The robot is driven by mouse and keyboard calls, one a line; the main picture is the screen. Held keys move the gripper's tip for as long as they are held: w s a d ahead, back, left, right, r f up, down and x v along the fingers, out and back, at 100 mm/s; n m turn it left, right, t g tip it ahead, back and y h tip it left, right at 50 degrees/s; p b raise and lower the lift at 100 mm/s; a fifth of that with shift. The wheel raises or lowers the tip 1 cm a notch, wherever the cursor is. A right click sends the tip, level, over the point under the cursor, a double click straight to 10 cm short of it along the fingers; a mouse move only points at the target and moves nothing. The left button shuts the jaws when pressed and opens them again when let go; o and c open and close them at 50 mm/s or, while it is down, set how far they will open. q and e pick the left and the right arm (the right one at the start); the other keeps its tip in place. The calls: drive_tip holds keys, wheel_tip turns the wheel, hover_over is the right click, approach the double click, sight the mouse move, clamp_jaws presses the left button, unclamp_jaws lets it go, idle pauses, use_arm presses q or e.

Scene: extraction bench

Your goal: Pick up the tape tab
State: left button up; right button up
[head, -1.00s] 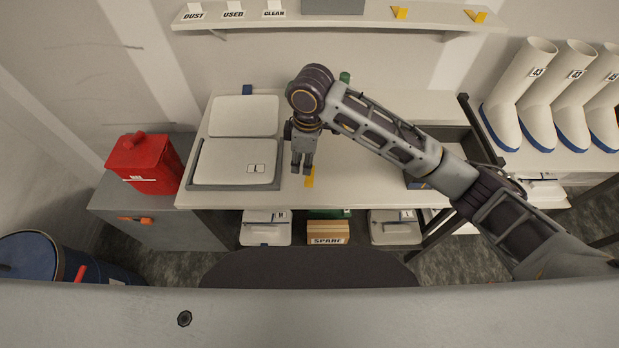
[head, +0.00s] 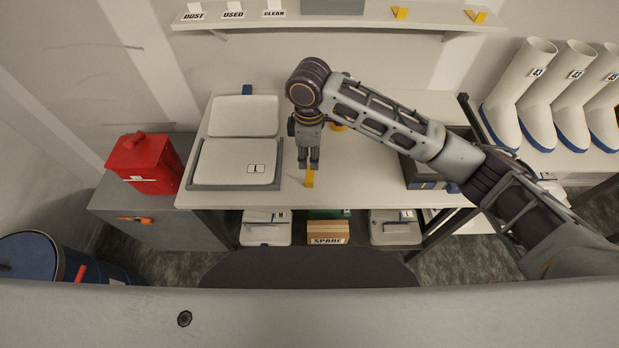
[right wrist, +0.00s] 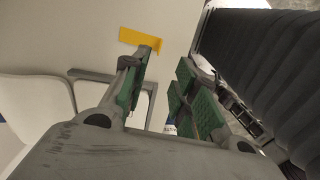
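A yellow tape tab (head: 309,179) lies at the front edge of the white bench, right of the grey tray; it also shows in the right wrist view (right wrist: 140,39). My right gripper (head: 308,166) points down just behind the tab, its fingertips close to the tab's rear end in the head view. In the right wrist view the green-padded fingers (right wrist: 168,58) are apart with nothing between them, and the tab lies beyond the left fingertip. I cannot tell the height of the fingertips above the bench. My left gripper is not in view.
A grey tray (head: 192,186) with a white lidded case (head: 235,160) is left of the gripper. A red canister (head: 146,165) stands farther left. A dark open bin (head: 462,150) is at the right. Another yellow piece (head: 338,127) shows behind my arm. The bench middle is clear.

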sight(310, 174)
drive_tip(key=shift+f, duration=3.7)
drive_tip(key=shift+f, duration=0.1)
drive_tip(key=shift+a+f+p, duration=0.1)
drive_tip(key=shift+f+p, duration=0.45)
drive_tip(key=shift+f, duration=1.95)
drive_tip(key=shift+c, duration=0.4)
clamp_jaws()
